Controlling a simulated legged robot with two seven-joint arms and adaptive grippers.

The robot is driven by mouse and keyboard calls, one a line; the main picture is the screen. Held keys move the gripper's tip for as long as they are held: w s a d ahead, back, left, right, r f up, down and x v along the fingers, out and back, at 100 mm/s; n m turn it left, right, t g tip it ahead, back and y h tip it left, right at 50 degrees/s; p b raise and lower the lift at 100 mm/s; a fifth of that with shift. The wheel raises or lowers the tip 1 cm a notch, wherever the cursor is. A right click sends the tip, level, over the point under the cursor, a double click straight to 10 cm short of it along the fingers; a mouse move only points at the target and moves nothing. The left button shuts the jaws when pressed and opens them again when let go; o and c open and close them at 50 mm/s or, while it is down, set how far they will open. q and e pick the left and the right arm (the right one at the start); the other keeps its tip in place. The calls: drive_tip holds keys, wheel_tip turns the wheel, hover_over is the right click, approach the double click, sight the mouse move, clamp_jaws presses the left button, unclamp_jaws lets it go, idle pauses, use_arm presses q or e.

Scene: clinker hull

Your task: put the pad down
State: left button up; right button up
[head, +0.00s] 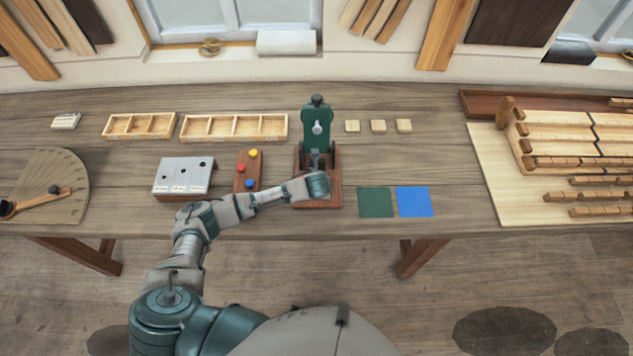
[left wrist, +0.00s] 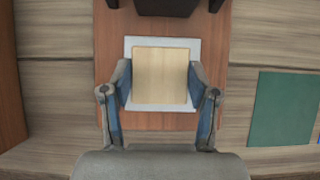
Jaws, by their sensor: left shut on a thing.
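My left gripper (head: 322,172) is over the wooden base of the green press (head: 317,130) in the head view. In the left wrist view its two fingers (left wrist: 160,92) are shut on a pale square wooden pad (left wrist: 160,72), one finger on each side. The pad lies within the outline of a light grey square plate (left wrist: 160,107) on the reddish-brown press base (left wrist: 160,121). I cannot tell whether the pad touches the plate. In the head view the gripper hides the pad. My right gripper is not in view.
Three similar pale pads (head: 378,126) lie right of the press. A green square (head: 375,202) and a blue square (head: 415,202) lie near the table's front edge. Left of the press are a button block (head: 241,185), a grey-topped block (head: 170,171) and two divided trays (head: 235,137).

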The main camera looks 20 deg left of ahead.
use_arm(q)
drive_tip(key=shift+f, duration=0.15)
drive_tip(key=o, duration=1.2)
drive_tip(key=shift+d, duration=0.2)
drive_tip(key=shift+c, duration=0.2)
drive_tip(key=v, duration=1.2)
